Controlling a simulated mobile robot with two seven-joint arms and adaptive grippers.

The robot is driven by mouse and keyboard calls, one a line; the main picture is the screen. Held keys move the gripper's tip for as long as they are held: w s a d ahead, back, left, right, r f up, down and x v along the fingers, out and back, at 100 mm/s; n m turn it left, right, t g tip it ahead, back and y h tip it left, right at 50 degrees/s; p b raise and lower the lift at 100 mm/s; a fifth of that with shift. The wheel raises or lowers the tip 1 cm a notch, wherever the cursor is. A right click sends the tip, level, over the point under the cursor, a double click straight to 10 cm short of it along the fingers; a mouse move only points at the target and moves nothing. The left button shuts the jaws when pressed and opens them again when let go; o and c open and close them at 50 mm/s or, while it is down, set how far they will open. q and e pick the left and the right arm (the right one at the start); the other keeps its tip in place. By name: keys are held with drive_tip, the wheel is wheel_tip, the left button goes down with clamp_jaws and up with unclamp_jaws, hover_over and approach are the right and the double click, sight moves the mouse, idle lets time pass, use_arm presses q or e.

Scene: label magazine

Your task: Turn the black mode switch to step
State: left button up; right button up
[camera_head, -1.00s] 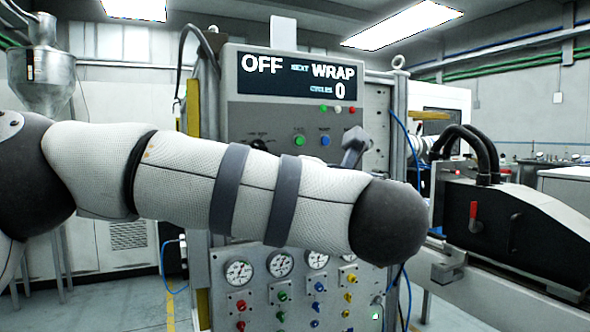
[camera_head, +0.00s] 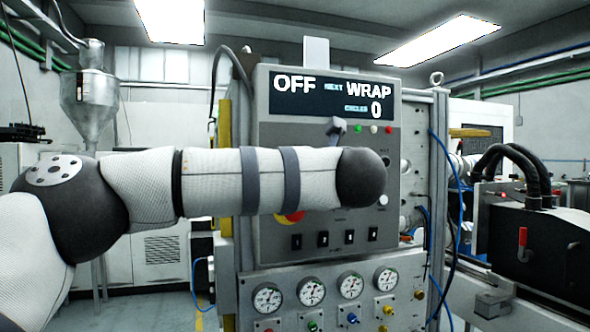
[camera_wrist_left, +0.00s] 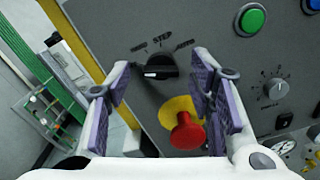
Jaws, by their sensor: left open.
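The black mode switch (camera_wrist_left: 155,66) is on the grey control panel, under printed labels of which STEP is readable. A white mark shows on its near left side; I cannot tell which label it points at. My left gripper (camera_wrist_left: 161,72) is open, its two purple-padded fingers to either side of the switch in the picture. Nothing is between the pads, and I cannot tell how far the fingertips are from the panel. In the head view my forearm covers the switch and most of the gripper. My right gripper is not in view.
A red emergency stop (camera_wrist_left: 187,132) on a yellow disc sits just below the switch. A green button (camera_wrist_left: 251,19) and a grey knob (camera_wrist_left: 275,88) are to the right. The display (camera_head: 333,96) reads OFF, NEXT WRAP, CYCLES 0. Gauges (camera_head: 311,291) line the lower panel.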

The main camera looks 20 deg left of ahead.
use_arm(q)
drive_tip(key=c, duration=0.8)
drive_tip(key=shift+a, duration=0.1)
clamp_jaws()
